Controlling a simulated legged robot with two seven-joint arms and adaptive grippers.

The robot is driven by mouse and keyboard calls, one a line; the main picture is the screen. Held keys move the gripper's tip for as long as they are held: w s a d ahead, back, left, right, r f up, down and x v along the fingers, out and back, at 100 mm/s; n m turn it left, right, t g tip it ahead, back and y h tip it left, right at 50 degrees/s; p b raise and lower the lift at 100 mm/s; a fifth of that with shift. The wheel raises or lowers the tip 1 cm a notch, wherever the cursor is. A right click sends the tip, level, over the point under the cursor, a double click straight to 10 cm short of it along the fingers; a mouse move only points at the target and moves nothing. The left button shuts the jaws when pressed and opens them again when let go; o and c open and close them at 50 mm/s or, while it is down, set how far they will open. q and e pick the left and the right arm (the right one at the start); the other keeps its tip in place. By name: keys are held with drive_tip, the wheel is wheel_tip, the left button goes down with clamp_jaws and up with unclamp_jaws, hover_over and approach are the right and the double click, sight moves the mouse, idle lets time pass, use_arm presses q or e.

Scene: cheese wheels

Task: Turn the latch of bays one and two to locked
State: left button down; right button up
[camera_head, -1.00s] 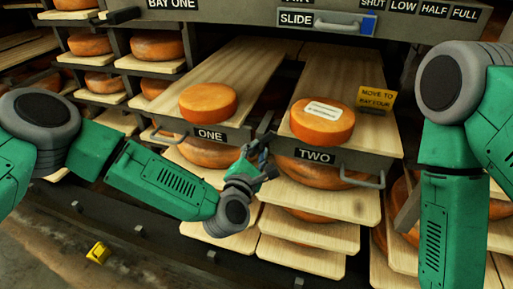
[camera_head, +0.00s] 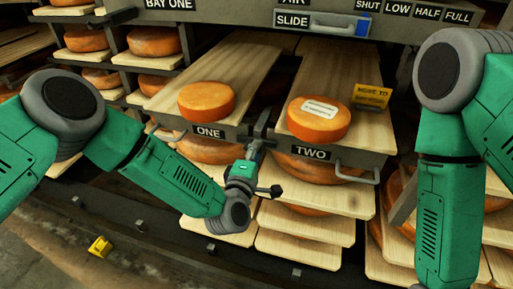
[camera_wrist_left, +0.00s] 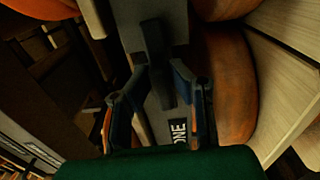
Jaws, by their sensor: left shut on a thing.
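Two pulled-out boards carry labels ONE (camera_head: 208,132) and TWO (camera_head: 311,152) on their dark front edges. A dark grey latch bar (camera_head: 262,122) stands about upright in the gap between them. My left gripper (camera_head: 256,146) is at this bar, pointing up and in toward the rack. In the left wrist view the fingers (camera_wrist_left: 158,92) are close on either side of the dark latch bar (camera_wrist_left: 153,50), shut on it, beside the ONE label. Its pivot is hidden. My right arm shows at the right, but its gripper is out of view.
Orange cheese wheels sit on board one (camera_head: 206,102) and board two (camera_head: 318,121); the latter has a white label. A yellow card (camera_head: 371,96) stands at the right. A handle (camera_head: 360,172) juts from bay two. More boards lie below.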

use_arm(q)
drive_tip(key=shift+s+d+f+m, duration=0.1)
drive_tip(key=shift+s+f+m, duration=0.15)
drive_tip(key=shift+f+m, duration=0.2)
drive_tip(key=c, duration=1.5)
unclamp_jaws()
drive_tip(key=shift+w+r, duration=0.1)
drive_tip(key=shift+r, duration=0.1)
drive_tip(key=v, duration=1.2)
